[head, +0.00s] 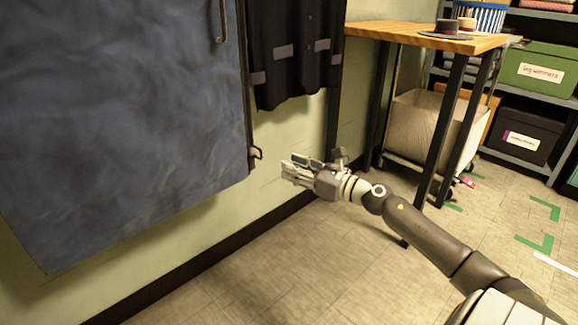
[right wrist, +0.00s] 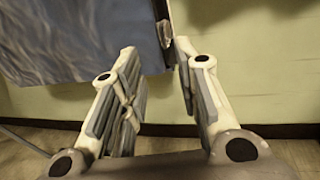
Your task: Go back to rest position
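My right gripper (head: 297,170) is in the middle of the head view, in front of the pale green wall and above the floor. Its arm comes in from the lower right. In the right wrist view the right gripper (right wrist: 156,55) has its two fingers apart, with nothing between them. It is just right of the lower corner of a large blue panel (head: 120,120) and appears clear of it. The same blue panel (right wrist: 70,40) fills the upper left of the right wrist view. My left gripper is in neither view.
A dark metal catch (head: 256,153) sticks out from the panel's right edge, near the gripper. A dark jacket (head: 293,50) hangs on the wall. A wooden table (head: 400,33) with hats stands right, a cream bin (head: 425,125) beneath it. Open floor (head: 290,260) lies below.

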